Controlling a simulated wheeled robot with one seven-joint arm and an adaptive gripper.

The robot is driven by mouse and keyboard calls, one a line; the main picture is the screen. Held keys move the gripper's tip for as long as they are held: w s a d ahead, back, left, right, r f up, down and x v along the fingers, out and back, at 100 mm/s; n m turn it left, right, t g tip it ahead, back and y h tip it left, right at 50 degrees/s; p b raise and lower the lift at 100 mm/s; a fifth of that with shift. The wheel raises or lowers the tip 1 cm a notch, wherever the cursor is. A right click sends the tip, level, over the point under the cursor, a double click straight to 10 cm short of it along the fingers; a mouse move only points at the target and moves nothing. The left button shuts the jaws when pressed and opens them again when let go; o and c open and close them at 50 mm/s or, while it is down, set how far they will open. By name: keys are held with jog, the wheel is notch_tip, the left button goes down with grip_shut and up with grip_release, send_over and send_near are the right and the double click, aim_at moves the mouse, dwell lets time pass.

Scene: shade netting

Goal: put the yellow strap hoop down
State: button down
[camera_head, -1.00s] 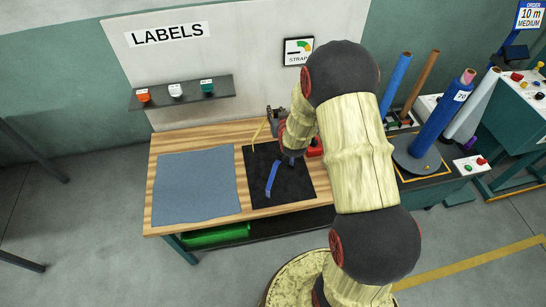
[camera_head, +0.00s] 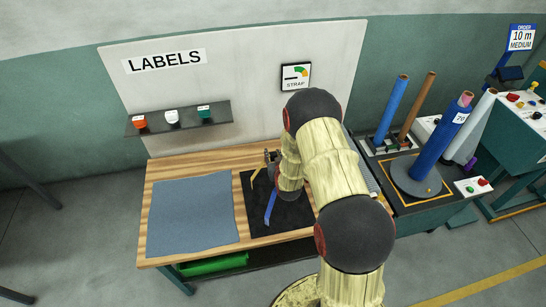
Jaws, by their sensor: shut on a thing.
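The yellow strap hoop (camera_head: 257,173) shows as a thin yellow band at the back left corner of the black mat (camera_head: 290,218). My gripper (camera_head: 268,158) is a small grey shape just right of the band's upper end. It appears shut on the hoop, though the jaws are small and partly hidden by my arm. I cannot tell whether the hoop touches the mat or hangs just above it. A blue strip (camera_head: 270,208) lies on the mat in front of it.
A grey-blue mat (camera_head: 190,215) covers the left of the wooden bench (camera_head: 152,205). A shelf (camera_head: 180,118) with several small coloured items hangs behind. A stand with tall rolls (camera_head: 437,142) is on the right. My arm hides the bench's right part.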

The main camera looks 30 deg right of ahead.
jog(key=shift+f, duration=0.3)
jog(key=shift+f, duration=0.2)
jog(key=c, duration=1.5)
grip_release()
jog(key=shift+r, duration=0.15)
